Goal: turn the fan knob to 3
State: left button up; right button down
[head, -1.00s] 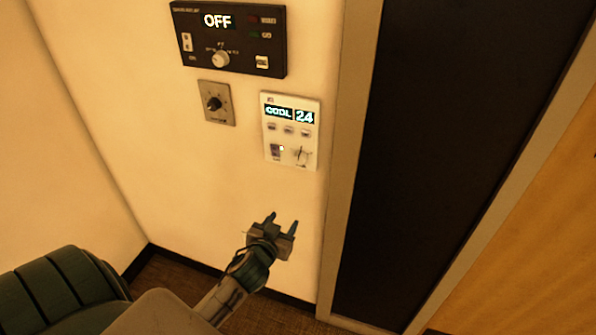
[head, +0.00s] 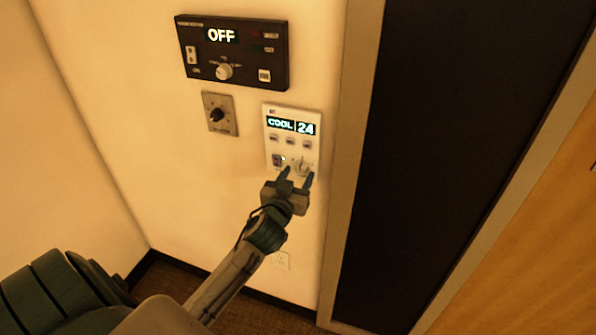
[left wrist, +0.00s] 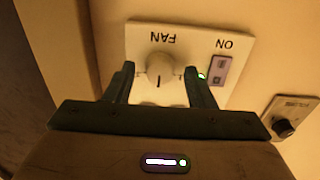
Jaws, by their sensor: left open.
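The fan knob (left wrist: 160,68) is a round pale knob with a dark pointer line, under the label FAN, upside down in the left wrist view. It sits at the lower right of the white panel (head: 291,117), whose display reads COOL 24. In the head view the knob (head: 304,168) is partly hidden by the fingers. My left gripper (head: 298,179) is open, its fingertips at the panel's lower edge. In the left wrist view the left gripper's fingers (left wrist: 158,82) stand on either side of the knob. I cannot tell whether they touch it. My right gripper is not in view.
A black panel (head: 205,72) reading OFF, with its own knob, is above left. A small grey dial plate (head: 220,114) is left of the white panel. Beside the fan knob is an ON rocker switch (left wrist: 221,70) with a green light. A dark door panel (head: 440,130) stands right.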

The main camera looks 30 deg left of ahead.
pick_arm(q)
jog(key=shift+w+a, duration=0.15)
jog(key=shift+w, duration=0.35)
jog(key=shift+c, duration=0.2)
jog(key=c, duration=0.9)
